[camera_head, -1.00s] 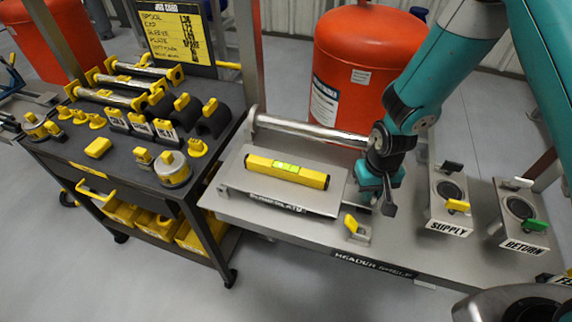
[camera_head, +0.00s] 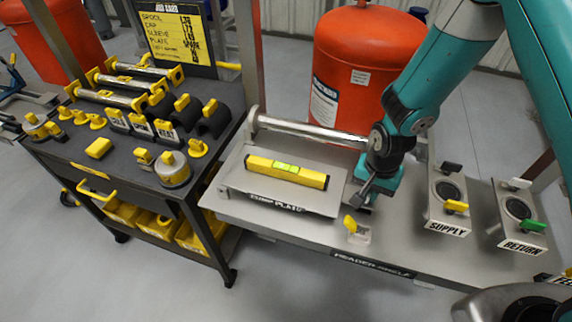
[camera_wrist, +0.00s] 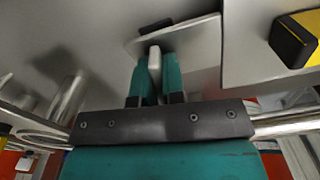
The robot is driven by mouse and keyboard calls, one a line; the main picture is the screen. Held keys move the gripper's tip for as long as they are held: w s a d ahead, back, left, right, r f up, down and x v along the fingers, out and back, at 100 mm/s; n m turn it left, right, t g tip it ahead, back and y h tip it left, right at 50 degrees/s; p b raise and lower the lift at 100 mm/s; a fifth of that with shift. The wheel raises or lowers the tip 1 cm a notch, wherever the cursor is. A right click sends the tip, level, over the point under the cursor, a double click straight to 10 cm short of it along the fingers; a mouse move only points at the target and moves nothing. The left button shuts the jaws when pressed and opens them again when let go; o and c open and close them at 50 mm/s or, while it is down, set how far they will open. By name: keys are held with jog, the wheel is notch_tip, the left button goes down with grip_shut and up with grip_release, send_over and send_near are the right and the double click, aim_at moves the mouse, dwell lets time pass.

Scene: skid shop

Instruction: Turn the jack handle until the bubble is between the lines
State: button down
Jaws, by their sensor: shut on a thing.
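The yellow spirit level (camera_head: 287,172) lies on the grey plate (camera_head: 240,199) in the head view, with a green vial (camera_head: 284,167) near its middle. The bubble's place against the lines is too small to tell. One black-capped end of the level shows at the upper right of the wrist view (camera_wrist: 295,40). My gripper (camera_head: 370,190) is at the right end of the plate. In the wrist view its teal fingers (camera_wrist: 156,78) are shut on a light grey bar, the jack handle (camera_wrist: 155,58). In the head view my gripper hides the handle.
A yellow-tipped lever (camera_head: 350,224) stands on the header shelf (camera_head: 300,243) just in front of my gripper. The supply valve (camera_head: 448,192) and return valve (camera_head: 518,208) are to the right. A red tank (camera_head: 365,70) stands behind, and a loaded cart (camera_head: 75,150) at left.

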jog(key=shift+f, duration=0.1)
jog(key=m, duration=0.3)
jog(key=shift+m, duration=0.4)
jog(key=shift+m, duration=0.4)
jog(key=c, duration=1.2)
grip_release()
notch_tip(320, 180, up, 7)
jog(key=p, duration=0.6)
